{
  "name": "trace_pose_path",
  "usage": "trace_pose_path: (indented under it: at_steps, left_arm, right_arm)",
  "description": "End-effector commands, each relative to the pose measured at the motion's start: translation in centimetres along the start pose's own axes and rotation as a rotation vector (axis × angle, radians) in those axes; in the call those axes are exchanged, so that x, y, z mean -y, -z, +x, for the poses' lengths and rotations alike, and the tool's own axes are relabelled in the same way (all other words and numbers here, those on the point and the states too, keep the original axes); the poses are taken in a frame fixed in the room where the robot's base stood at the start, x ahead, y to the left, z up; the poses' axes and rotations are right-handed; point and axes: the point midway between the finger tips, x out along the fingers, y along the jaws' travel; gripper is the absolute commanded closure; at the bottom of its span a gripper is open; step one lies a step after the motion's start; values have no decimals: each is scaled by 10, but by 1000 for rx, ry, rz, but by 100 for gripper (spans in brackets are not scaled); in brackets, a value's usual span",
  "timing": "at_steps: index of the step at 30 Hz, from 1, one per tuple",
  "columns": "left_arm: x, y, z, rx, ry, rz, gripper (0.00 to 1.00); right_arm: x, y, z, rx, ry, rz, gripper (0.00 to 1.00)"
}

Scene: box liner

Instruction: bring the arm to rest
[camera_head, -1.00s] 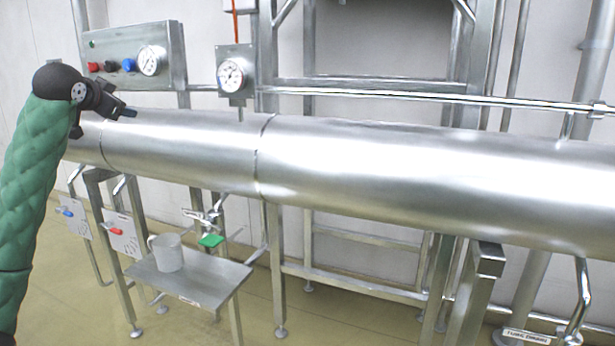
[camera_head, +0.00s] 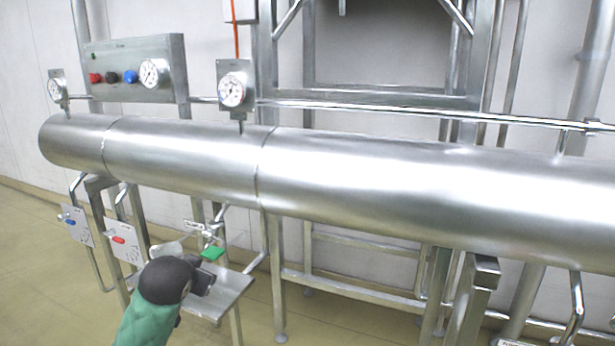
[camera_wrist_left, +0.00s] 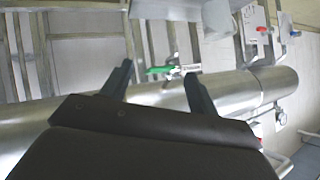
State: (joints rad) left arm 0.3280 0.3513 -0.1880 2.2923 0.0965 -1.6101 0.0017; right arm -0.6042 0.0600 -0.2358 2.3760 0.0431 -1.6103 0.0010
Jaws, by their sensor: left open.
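My left arm, in a green quilted sleeve, comes in from the bottom left in the head view. Its dark left gripper (camera_head: 208,278) is in front of the small metal shelf (camera_head: 236,290), below the big pipe. In the left wrist view, the two fingers of the gripper (camera_wrist_left: 158,80) stand apart with nothing between them. Past the fingertips is the tap's green handle (camera_wrist_left: 160,69). My right gripper is in neither view.
The big steel pipe (camera_head: 350,170) crosses the head view. Above it are gauges (camera_head: 232,92) and a button panel (camera_head: 125,72). The green tap handle (camera_head: 212,254) is near my gripper. A grey rim (camera_head: 166,248), probably the mug's, shows behind my wrist. Floor at left is clear.

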Motion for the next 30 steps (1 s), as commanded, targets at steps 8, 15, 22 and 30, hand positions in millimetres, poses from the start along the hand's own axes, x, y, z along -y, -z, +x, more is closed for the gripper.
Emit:
trace_pose_path:
  at_steps: [8,15,22,30]
  left_arm:
    - [-68,-79,-18,91,-86,-32,40]
    - [-122,-145,-41,187,-173,-70,40]
    - [-169,-211,-66,301,-256,-113,40]
    - [-220,-292,-102,463,-340,-163,40]
  right_arm:
    - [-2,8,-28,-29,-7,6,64]
    - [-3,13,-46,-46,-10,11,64]
    - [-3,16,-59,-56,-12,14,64]
    - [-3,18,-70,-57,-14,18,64]
